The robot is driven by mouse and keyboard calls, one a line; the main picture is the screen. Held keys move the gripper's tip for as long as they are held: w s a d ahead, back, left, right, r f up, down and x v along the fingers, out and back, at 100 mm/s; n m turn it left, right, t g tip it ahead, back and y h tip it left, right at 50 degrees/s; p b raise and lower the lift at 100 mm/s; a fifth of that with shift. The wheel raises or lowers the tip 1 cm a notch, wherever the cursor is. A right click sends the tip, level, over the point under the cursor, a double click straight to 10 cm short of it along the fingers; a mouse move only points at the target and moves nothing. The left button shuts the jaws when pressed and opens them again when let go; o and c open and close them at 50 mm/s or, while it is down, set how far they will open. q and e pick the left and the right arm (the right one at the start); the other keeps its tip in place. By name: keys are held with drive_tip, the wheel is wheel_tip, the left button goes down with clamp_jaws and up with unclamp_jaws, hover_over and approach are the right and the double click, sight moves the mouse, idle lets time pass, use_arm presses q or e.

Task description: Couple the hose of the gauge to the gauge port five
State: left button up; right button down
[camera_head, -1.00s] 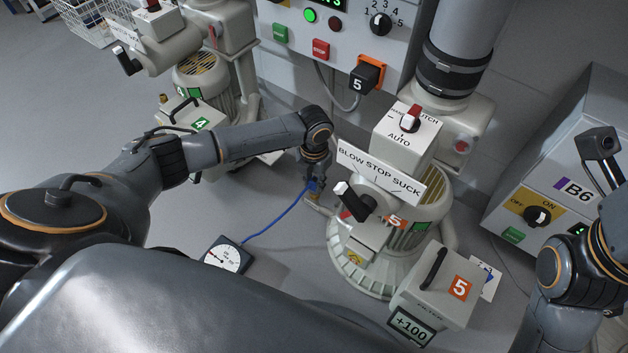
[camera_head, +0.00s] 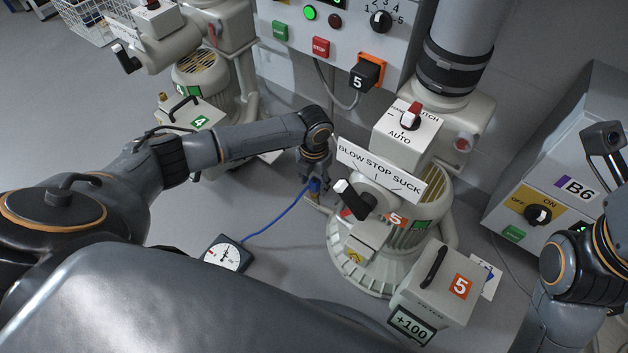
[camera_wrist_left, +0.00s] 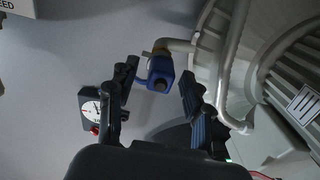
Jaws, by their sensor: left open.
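The gauge (camera_head: 228,253) lies on the floor at the lower left, its needle near upright. It also shows in the left wrist view (camera_wrist_left: 92,108). Its blue hose (camera_head: 272,220) runs up to a blue end coupling (camera_head: 314,187), which sits on the pipe stub of gauge port five (camera_head: 318,202) beside blower 5. In the left wrist view the coupling (camera_wrist_left: 160,70) is at the pipe's end. My left gripper (camera_head: 314,176) is open just above it, fingers apart on either side with gaps showing.
Blower 5 (camera_head: 385,245) stands right of the port, with its lever (camera_head: 352,198) and sign (camera_head: 380,170) close to my left gripper. Filter box 5 (camera_head: 440,285) is in front. Blower 4 (camera_head: 205,75) stands at the back left. The floor around the gauge is clear.

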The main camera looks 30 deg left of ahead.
use_arm(q)
drive_tip(key=shift+r, duration=0.1)
wheel_tip(320, 180, up, 12)
idle(0.4)
